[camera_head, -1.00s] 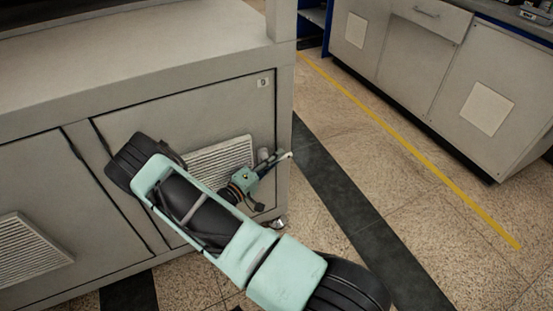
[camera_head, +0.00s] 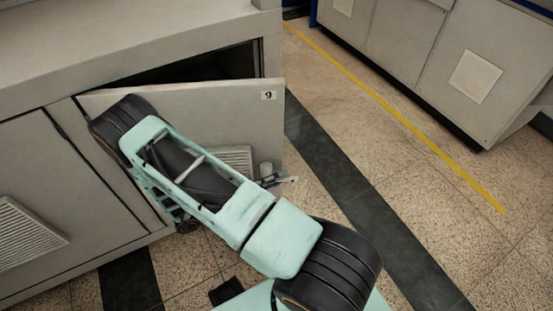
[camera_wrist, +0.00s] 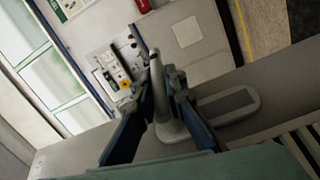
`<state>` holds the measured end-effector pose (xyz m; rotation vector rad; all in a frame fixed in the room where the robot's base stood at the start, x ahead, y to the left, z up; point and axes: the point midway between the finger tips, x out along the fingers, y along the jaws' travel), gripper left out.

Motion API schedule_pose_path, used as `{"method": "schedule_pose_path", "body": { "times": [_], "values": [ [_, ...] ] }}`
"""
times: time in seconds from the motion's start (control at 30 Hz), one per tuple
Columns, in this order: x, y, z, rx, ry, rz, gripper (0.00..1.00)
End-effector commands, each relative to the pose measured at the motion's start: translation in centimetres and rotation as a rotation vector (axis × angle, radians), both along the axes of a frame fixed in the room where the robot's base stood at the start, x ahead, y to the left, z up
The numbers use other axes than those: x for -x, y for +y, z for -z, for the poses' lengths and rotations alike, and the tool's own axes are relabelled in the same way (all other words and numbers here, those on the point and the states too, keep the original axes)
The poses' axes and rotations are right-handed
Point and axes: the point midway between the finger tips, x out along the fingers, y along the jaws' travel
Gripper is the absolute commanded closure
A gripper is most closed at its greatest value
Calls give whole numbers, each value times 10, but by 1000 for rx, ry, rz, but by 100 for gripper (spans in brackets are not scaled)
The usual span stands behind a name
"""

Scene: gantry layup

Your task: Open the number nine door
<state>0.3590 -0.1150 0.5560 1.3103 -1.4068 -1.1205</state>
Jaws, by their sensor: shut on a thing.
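The number nine door (camera_head: 225,120) is a beige cabinet door with a small "9" label near its top right corner and a vent low down. It stands partly open, with a dark gap along its top. My gripper (camera_wrist: 160,90) is shut on the door handle (camera_wrist: 170,128), a grey lever on an oval plate. In the head view my arm hides most of the gripper, and only the handle's end (camera_head: 284,180) shows near the door's right edge.
The cabinet's neighbouring door (camera_head: 70,200) on the left is closed. Grey cabinets (camera_head: 450,70) stand across the aisle at the upper right. The speckled floor (camera_head: 340,130) between them, with a yellow line, is clear.

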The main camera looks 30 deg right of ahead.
Motion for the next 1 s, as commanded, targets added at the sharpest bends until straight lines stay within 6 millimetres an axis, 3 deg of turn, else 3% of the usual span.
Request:
{"method": "schedule_pose_path", "body": {
  "times": [0.37,0.4,0.57,0.87,1.0],
  "values": [
    [7,3,-2,5,1,18,100],
    [7,3,-2,5,1,18,87],
    [7,3,-1,4,2,17,71],
    [6,5,0,2,1,16,71],
    [5,20,0,0,1,14,71]
  ]
}}
